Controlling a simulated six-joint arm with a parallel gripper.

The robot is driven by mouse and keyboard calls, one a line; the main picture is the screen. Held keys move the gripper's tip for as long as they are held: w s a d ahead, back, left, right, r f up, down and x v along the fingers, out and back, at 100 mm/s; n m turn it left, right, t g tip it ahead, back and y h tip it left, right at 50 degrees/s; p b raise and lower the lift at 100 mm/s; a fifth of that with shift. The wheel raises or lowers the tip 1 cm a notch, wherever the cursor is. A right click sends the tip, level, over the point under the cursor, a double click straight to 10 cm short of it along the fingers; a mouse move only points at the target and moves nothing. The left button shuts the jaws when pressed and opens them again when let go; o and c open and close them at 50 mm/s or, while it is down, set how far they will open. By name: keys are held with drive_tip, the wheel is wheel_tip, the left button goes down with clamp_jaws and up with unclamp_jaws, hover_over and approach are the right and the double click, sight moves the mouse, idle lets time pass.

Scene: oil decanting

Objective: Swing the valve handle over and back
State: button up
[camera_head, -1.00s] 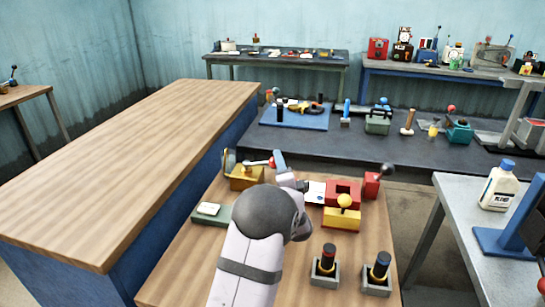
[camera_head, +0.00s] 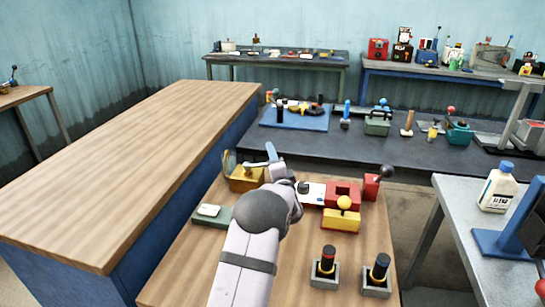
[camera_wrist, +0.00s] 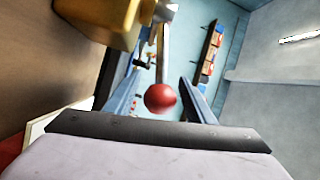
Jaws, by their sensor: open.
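The valve, a yellow body (camera_head: 240,180) on the near wooden table, stands just left of my gripper (camera_head: 271,155) in the head view. In the wrist view the yellow body (camera_wrist: 98,20) is at the upper left. The valve handle there is a thin metal lever ending in a red ball (camera_wrist: 160,97). The ball lies between the two spread fingers of my gripper (camera_wrist: 160,82), with visible space on both sides. My gripper is open. In the head view my gripper and wrist hide the red ball.
To the right are a red block (camera_head: 341,192), a yellow block with a yellow ball (camera_head: 341,219) and a red lever box (camera_head: 371,186). Two dark-handled grey units (camera_head: 325,272) stand at the front right. A green box (camera_head: 212,216) is left of my arm.

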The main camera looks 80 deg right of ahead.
drive_tip(key=shift+w+d, duration=0.1)
drive_tip(key=shift+d, duration=0.15)
clamp_jaws()
drive_tip(key=shift+a+m+g+b, duration=0.2)
drive_tip(key=shift+m+g+b, duration=0.1)
drive_tip(key=shift+b, duration=0.05)
drive_tip(key=m+g+b, duration=0.1)
drive_tip(key=a+m+g+b, duration=0.1)
drive_tip(key=g, duration=0.1)
drive_tip(key=a+m+g+h+b, duration=0.1)
drive_tip(key=b, duration=0.1)
drive_tip(key=shift+s+a+f+g, duration=0.15)
drive_tip(key=shift+s+f+g, duration=0.05)
drive_tip(key=shift+g, duration=0.1)
drive_tip(key=shift+s+a+r+m+g+b, duration=0.1)
drive_tip(key=shift+a+m+g+b, duration=0.45)
drive_tip(key=shift+g, duration=0.5)
drive_tip(key=shift+s+a+r+m+g+b, duration=0.1)
drive_tip(key=shift+a+m+g+b, duration=0.4)
drive_tip(key=shift+g, duration=0.55)
drive_tip(key=shift+d+m, duration=0.1)
drive_tip(key=shift+m, duration=0.15)
